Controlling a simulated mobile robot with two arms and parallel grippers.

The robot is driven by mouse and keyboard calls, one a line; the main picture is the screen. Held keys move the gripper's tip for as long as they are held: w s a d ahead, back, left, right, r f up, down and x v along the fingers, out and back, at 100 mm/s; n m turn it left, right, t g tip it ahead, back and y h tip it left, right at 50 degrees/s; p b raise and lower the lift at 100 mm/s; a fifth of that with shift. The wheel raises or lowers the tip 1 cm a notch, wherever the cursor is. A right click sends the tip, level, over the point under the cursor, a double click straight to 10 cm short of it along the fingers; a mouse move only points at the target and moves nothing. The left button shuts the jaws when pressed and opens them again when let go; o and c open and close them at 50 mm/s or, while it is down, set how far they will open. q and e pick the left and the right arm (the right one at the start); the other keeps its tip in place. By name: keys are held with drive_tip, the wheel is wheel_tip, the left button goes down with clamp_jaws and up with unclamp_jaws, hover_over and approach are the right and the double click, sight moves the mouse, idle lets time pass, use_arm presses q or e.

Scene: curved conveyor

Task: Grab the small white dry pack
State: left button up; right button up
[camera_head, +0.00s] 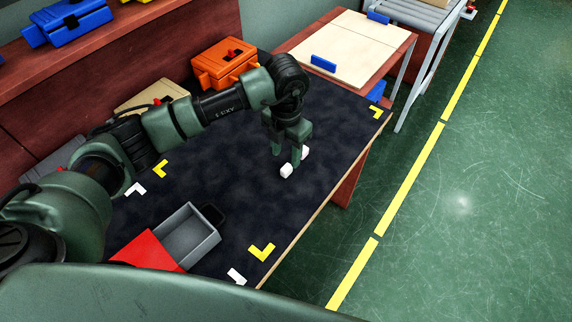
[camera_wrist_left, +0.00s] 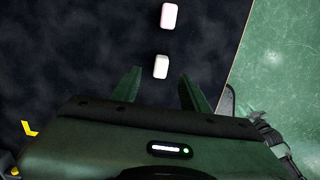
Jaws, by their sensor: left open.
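Two small white packs lie on the dark mat of the table (camera_head: 240,210). One white pack (camera_head: 286,170) lies just in front of my left gripper (camera_head: 288,158) in the head view. The other white pack (camera_head: 305,152) is partly hidden behind a finger. In the left wrist view, one pack (camera_wrist_left: 161,66) lies just ahead of the open fingers (camera_wrist_left: 157,82). The other pack (camera_wrist_left: 168,16), faintly pinkish, lies farther off at the top. My left gripper is open, points down and holds nothing. My right gripper is not in view.
A grey open bin (camera_head: 188,238) and a red object (camera_head: 147,252) stand at the near left. An orange box (camera_head: 224,64) and a beige box (camera_head: 150,95) are behind my arm. Yellow and white corner marks lie on the mat. Green floor (camera_head: 470,200) lies to the right.

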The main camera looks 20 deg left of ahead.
sight(287, 167)
use_arm(q)
wheel_tip(287, 167, down, 3)
drive_tip(key=shift+s+r+p, duration=0.15)
drive_tip(key=shift+p, duration=0.35)
wheel_tip(287, 167, down, 2)
drive_tip(key=shift+f, duration=0.25)
drive_tip(key=c, duration=0.8)
clamp_jaws()
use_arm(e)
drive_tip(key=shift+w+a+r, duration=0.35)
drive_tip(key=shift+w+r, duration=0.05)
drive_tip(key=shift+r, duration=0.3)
use_arm(q)
drive_tip(key=shift+r, duration=0.15)
